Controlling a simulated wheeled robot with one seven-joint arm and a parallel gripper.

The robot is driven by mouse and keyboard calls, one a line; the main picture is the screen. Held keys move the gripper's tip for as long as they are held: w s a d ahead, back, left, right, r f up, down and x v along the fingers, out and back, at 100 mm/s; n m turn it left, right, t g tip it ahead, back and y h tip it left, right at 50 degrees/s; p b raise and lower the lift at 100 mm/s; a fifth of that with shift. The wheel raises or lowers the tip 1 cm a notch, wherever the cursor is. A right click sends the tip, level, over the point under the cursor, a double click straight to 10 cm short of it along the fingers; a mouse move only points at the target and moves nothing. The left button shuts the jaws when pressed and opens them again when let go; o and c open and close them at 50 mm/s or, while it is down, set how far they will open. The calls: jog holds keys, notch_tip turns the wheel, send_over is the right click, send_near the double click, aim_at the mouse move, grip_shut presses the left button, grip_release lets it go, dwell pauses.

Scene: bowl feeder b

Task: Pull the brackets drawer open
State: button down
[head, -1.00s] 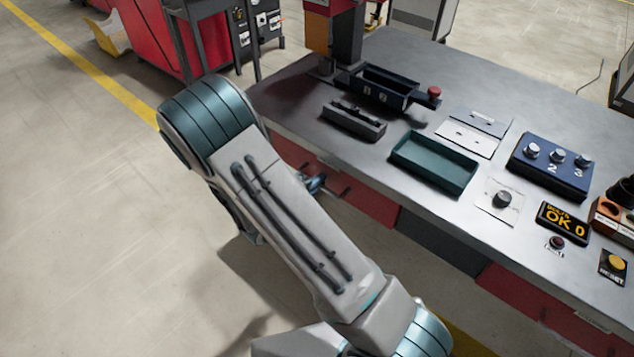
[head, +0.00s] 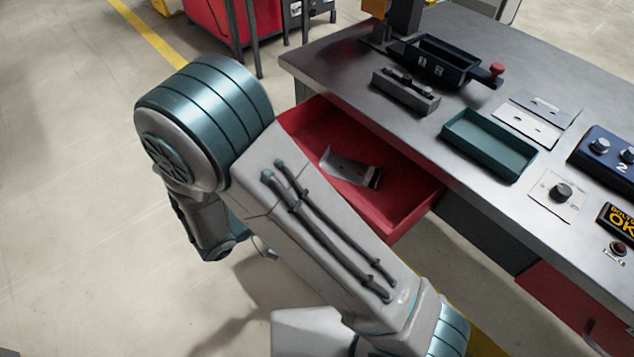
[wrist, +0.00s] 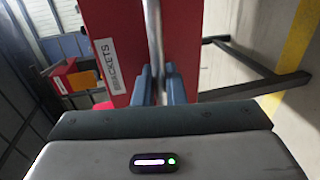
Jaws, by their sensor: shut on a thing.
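The red brackets drawer (head: 408,190) stands pulled out from under the bench in the head view. A grey metal bracket (head: 350,170) lies inside it. In the wrist view its red front (wrist: 125,28) carries a white label (wrist: 112,66) reading BRACKETS. A metal bar handle (wrist: 152,28) runs along that front. My gripper (wrist: 159,72) is shut on the handle, with a blue-grey finger on either side of it. In the head view my arm hides the gripper, the handle and part of the drawer.
The bench top (head: 340,60) holds a green tray (head: 488,145), a dark bin (head: 450,65), a grey block (head: 405,92) and a blue control box (head: 608,160). Another red drawer (head: 570,305) is closed at lower right. Floor left of my arm is clear.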

jog(key=shift+f+v, duration=0.25)
jog(key=shift+v, duration=1.05)
jog(key=c, duration=1.6)
grip_release()
jog(key=v, duration=1.3)
jog(key=shift+s+a, duration=0.25)
jog(key=shift+a, duration=0.1)
